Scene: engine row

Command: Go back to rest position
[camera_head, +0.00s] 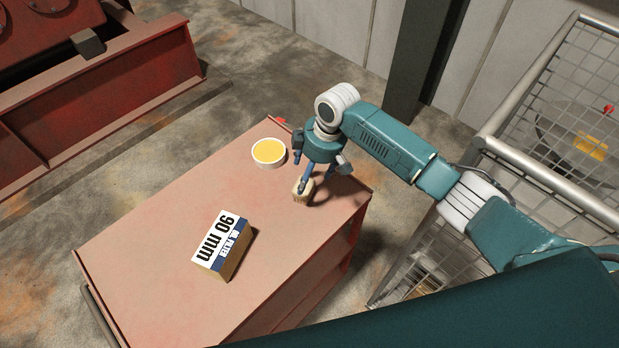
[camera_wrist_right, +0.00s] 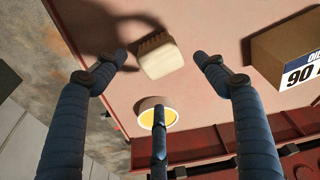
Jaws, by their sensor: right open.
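My right gripper (camera_head: 316,178) points down over the far right end of the red cart top. It is open, and its blue fingers (camera_wrist_right: 160,72) are spread in the right wrist view. A small brush with a pale block and bristles (camera_head: 302,192) is on the cart just below the fingers. In the right wrist view the brush (camera_wrist_right: 162,57) lies between and beyond the fingertips, and nothing is gripped. My left gripper is not in view.
The cart top (camera_head: 150,240) also holds a round white tin with yellow contents (camera_head: 268,153) and a box marked "90 mm" (camera_head: 222,245). A wire-mesh cage (camera_head: 575,90) stands at the right, close to my right arm. A dark post (camera_head: 425,60) stands behind.

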